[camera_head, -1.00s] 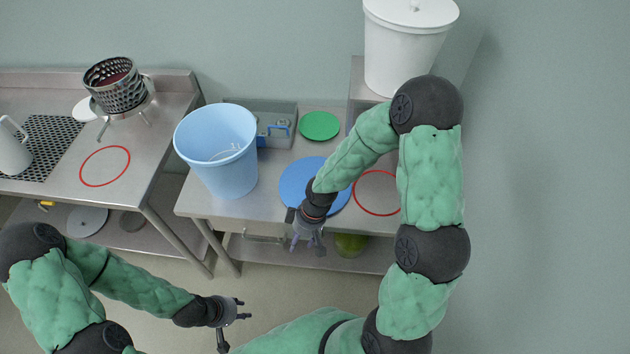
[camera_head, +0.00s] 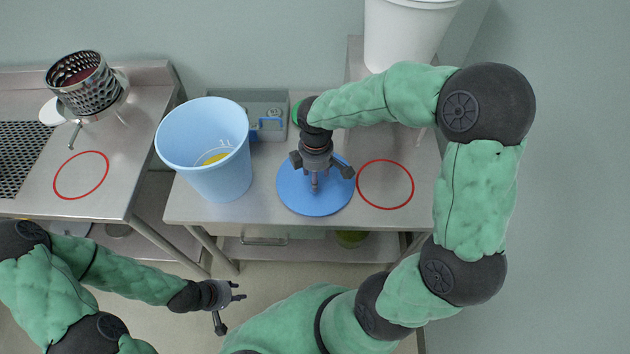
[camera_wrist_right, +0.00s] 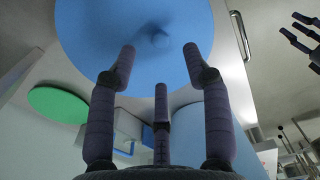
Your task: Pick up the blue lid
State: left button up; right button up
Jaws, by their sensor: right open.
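The blue lid (camera_head: 313,197) is a flat round disc lying on the steel table beside the blue bucket. It also fills the top of the right wrist view (camera_wrist_right: 140,35), with a small knob at its middle. My right gripper (camera_head: 315,182) is above the lid, pointing down, with its fingers spread and nothing between them. In the right wrist view my right gripper (camera_wrist_right: 158,70) has its fingertips around the knob's position in the picture; the remaining gap is hard to judge. My left gripper (camera_head: 236,299) is low at the front, away from the table, and looks open and empty.
A light blue bucket (camera_head: 203,155) with something yellow inside stands left of the lid. A red ring (camera_head: 385,161) marks bare table to the right. A green lid (camera_wrist_right: 57,104) lies behind. A white bucket (camera_head: 402,38) stands at the back right.

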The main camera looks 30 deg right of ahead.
aim_at(294, 189)
jog(key=f+b, duration=0.1)
jog(key=f, duration=0.2)
jog(key=f+b, duration=0.1)
jog(key=f, duration=0.3)
jog(key=shift+w+a+b, duration=0.1)
jog(key=shift+w+b, duration=0.1)
jog(key=shift+b, duration=0.2)
jog(key=shift+r, duration=0.1)
grip_shut()
